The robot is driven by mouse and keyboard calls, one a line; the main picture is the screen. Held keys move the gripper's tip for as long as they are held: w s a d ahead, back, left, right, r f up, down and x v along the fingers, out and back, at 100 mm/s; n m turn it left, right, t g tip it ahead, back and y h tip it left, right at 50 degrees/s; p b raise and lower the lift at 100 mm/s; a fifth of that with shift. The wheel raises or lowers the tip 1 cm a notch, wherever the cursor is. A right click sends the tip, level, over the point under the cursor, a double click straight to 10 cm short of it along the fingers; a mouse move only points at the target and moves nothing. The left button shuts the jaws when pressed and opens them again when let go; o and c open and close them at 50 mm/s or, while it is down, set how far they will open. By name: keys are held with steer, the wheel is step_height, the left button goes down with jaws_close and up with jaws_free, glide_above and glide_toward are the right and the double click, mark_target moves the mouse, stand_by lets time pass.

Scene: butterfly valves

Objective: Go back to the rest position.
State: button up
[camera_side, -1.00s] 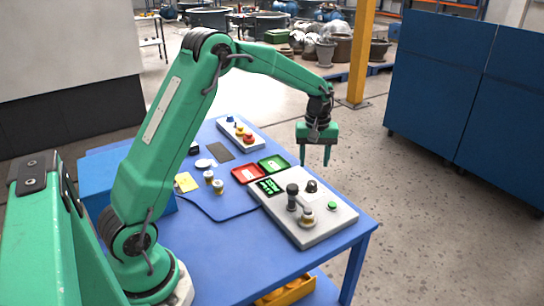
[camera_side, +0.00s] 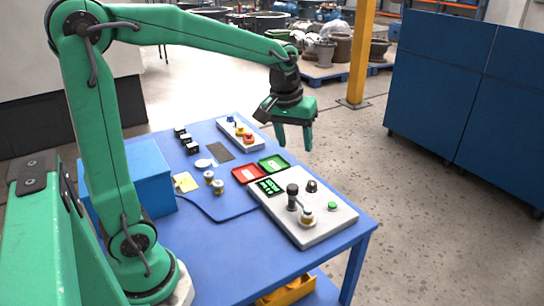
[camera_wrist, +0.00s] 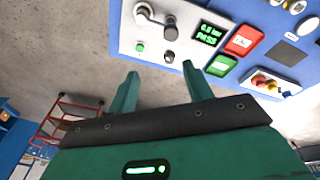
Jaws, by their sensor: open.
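My gripper (camera_side: 294,137) is open and empty, held in the air above the far right part of the blue table in the side view. Its two green fingers point down and are apart; they also show in the wrist view (camera_wrist: 160,90). The grey valve panel (camera_side: 318,226) lies on the table below and in front of it. On the panel are a green lit display (camera_side: 270,186), a dark upright handle (camera_side: 292,190), a brass-coloured fitting (camera_side: 307,216), a dark knob (camera_side: 311,186) and a green button (camera_side: 332,206).
A red tray (camera_side: 248,174) and a green tray (camera_side: 273,164) lie behind the panel. A button box (camera_side: 240,133) is at the table's far end. The air around my gripper is clear.

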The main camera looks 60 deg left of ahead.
steer(key=s+d+m+t, duration=0.3)
steer(key=s+m, duration=0.3)
steer(key=s, duration=1)
steer(key=shift+s+d+r, duration=0.3)
steer(key=shift+d+r, duration=0.15)
steer(key=shift+d, duration=0.15)
steer(key=shift+o, duration=0.2)
steer(key=shift+w, duration=0.1)
